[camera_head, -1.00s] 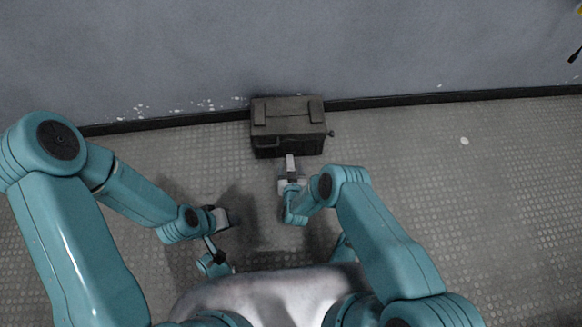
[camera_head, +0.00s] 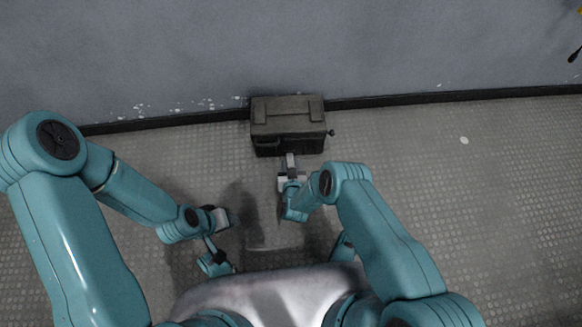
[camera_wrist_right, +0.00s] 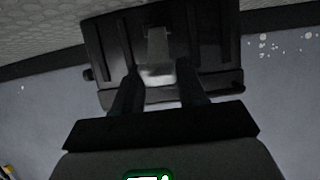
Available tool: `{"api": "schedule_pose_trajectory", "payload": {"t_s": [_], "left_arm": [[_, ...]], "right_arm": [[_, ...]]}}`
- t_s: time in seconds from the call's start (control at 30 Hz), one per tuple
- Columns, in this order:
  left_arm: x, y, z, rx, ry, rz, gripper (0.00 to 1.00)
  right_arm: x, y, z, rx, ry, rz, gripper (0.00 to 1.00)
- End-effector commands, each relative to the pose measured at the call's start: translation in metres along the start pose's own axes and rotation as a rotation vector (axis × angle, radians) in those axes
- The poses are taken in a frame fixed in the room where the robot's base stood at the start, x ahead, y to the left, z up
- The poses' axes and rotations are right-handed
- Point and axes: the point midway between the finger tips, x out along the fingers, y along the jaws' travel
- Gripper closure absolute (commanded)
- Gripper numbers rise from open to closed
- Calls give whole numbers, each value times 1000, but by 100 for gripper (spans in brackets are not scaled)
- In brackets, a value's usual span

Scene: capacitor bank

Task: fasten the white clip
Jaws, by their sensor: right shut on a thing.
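A dark box (camera_head: 287,122) stands on the floor against the wall, in front of me. The clip (camera_head: 291,159), pale grey to white, sits low at the middle of its near side. It also shows in the right wrist view (camera_wrist_right: 157,58), flat against the dark box, with its pale lower end between my fingers. My right gripper (camera_head: 291,172) is shut on the clip; its two dark fingers (camera_wrist_right: 158,88) flank the pale end in the wrist view. My left gripper (camera_head: 226,218) hangs over the floor, left of and nearer than the box; its finger gap is unclear.
The grey wall (camera_head: 300,45) with its dark skirting (camera_head: 420,98) runs close behind the box. The textured floor (camera_head: 480,190) is clear to the right. A small knob (camera_head: 331,133) sticks out at the box's right side.

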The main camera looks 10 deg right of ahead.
Motion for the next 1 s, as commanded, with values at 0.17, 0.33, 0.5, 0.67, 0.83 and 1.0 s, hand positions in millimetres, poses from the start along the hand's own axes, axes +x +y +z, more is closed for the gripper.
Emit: {"api": "schedule_pose_trajectory", "payload": {"t_s": [0.17,0.33,0.5,0.67,0.83,1.0], "left_arm": [[-3,1,1,-1,-4,0,62],[-6,2,3,-3,-12,0,62],[-6,2,3,-3,-14,-1,62],[-2,1,2,-2,-9,0,62],[0,0,1,0,-2,0,62],[1,0,0,0,1,0,62]], "right_arm": [[6,1,-20,1,21,2,100],[12,1,-35,2,-75,3,100],[19,1,-42,2,-192,2,100],[24,1,-45,1,-233,2,100],[27,1,-50,0,-230,3,100],[28,1,-52,1,-229,3,100]]}}
